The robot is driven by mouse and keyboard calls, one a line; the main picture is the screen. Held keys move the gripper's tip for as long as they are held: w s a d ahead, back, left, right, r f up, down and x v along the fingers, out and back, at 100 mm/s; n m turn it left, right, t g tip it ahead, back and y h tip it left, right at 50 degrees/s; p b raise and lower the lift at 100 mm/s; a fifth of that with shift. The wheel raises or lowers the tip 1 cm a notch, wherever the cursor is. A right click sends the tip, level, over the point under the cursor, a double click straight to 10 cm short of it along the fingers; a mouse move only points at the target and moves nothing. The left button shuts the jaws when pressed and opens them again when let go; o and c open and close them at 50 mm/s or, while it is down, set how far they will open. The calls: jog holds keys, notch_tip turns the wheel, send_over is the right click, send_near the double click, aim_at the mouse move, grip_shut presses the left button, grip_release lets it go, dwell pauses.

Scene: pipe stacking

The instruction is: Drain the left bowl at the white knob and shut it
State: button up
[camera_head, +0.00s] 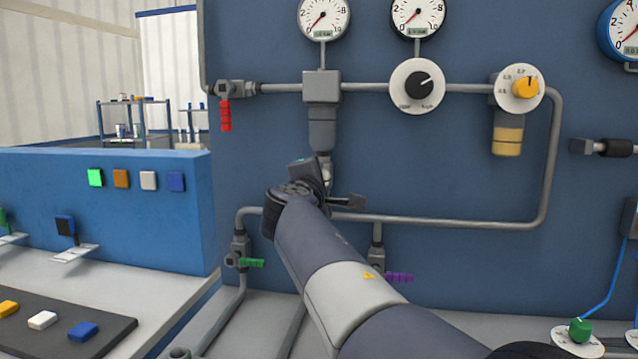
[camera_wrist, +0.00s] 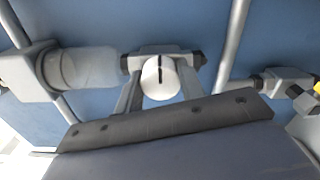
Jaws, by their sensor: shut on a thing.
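The left bowl (camera_head: 322,130) is a grey cylinder hanging under a grey block on the blue panel. In the wrist view the bowl (camera_wrist: 88,68) lies sideways, left of the white knob. The white knob (camera_wrist: 159,78) is round with a black line across its face. My gripper (camera_wrist: 160,88) is shut on it, one finger on each side. In the head view the knob is mostly hidden behind my wrist, and my gripper's tips are hard to make out below the bowl. I cannot tell any liquid level in the bowl.
A second bowl (camera_head: 507,137), yellowish, hangs to the right under an orange knob (camera_head: 526,87). A black knob (camera_head: 418,84) sits between. Pipes (camera_head: 450,221) cross the panel below. Red (camera_head: 226,116), green (camera_head: 252,263) and purple (camera_head: 399,277) valve handles stand close by.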

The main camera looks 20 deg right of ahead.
jog(key=o, duration=1)
jog(key=shift+s, duration=0.1)
jog(key=v, duration=1)
jog(key=shift+s+a, duration=0.25)
jog(key=shift+a, duration=0.05)
jog(key=x, duration=1.1)
